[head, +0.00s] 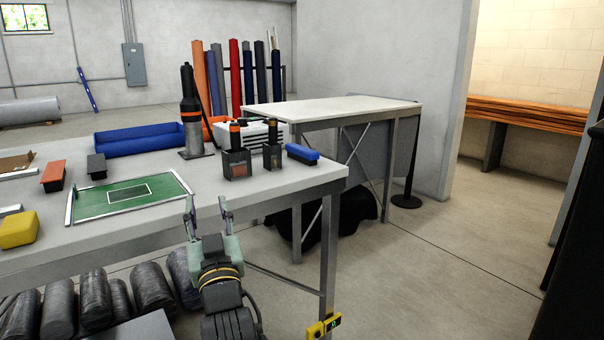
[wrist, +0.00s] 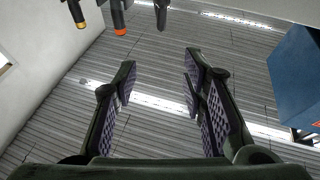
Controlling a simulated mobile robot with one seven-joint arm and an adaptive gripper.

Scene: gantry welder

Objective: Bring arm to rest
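My gripper (head: 208,217) stands upright at the front edge of the grey workbench (head: 268,190) in the head view, fingers pointing up. Its two fingers are spread apart with nothing between them. In the wrist view my gripper (wrist: 159,82) also shows open and empty, with the ribbed ceiling behind it. The green mat (head: 128,195) lies on the bench to the left of the fingers. I cannot tell the exact gap between my gripper and the bench edge.
The bench holds a yellow block (head: 18,230), a blue tray (head: 140,139), a dark torch-like tool (head: 190,108) and a blue brush (head: 302,154). Dark cylinders (head: 97,303) lie beneath it. A white-topped table (head: 335,108) stands behind. The floor (head: 430,270) at right is clear.

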